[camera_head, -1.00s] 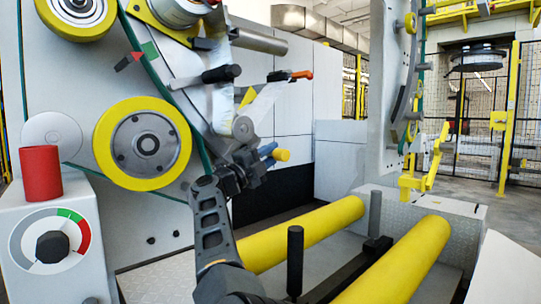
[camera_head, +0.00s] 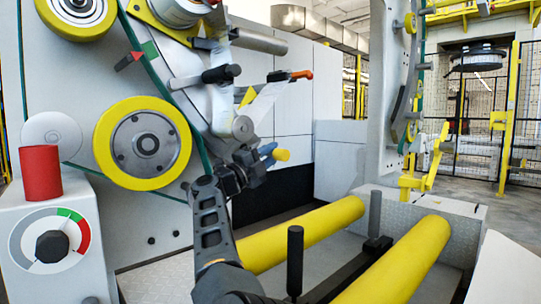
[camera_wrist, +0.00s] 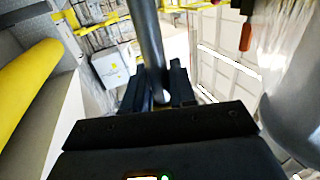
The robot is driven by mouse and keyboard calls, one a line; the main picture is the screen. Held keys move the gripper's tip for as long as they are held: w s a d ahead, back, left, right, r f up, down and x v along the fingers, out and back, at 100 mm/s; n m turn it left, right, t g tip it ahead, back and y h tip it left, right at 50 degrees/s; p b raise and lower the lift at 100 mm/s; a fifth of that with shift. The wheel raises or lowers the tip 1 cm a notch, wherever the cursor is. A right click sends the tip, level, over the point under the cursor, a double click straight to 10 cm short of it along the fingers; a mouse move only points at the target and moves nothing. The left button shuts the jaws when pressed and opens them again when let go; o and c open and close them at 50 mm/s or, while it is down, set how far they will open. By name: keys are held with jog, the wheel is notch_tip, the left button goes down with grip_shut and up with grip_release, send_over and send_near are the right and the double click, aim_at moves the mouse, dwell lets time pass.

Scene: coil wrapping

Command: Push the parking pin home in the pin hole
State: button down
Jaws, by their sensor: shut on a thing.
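My gripper (camera_head: 256,163) is at the lower right of the large yellow-rimmed wheel, beside a short blue part with a yellow end (camera_head: 281,155). In the wrist view my gripper (camera_wrist: 160,88) has its two dark fingers shut about a dark grey rod (camera_wrist: 148,40). The rod runs from between the fingers to the top of the picture. I cannot tell for sure whether it is the parking pin. The pin hole cannot be made out, and the contact at the fingertips is too small to see in the head view.
The yellow-rimmed wheel (camera_head: 143,143) and a roller (camera_head: 242,128) are close to my gripper. Two yellow rollers (camera_head: 310,232) lie below to the right, with a black upright post (camera_head: 295,262) between them. A red cylinder (camera_head: 40,172) stands on the dial box at the left.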

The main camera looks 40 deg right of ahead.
jog(key=shift+w+b, duration=0.95)
jog(key=shift+b, duration=0.3)
jog(key=shift+w+r+b, duration=0.1)
jog(key=shift+w+b, duration=0.45)
jog(key=shift+b, duration=0.25)
jog(key=shift+w+a+f+b, duration=0.1)
jog(key=shift+w+f+b, duration=0.1)
jog(key=shift+w+b, duration=0.85)
jog(key=shift+w+b, duration=0.35)
jog(key=shift+b, duration=1)
jog(key=shift+w+r, duration=0.1)
jog(key=shift+r, duration=0.1)
dwell(0.5)
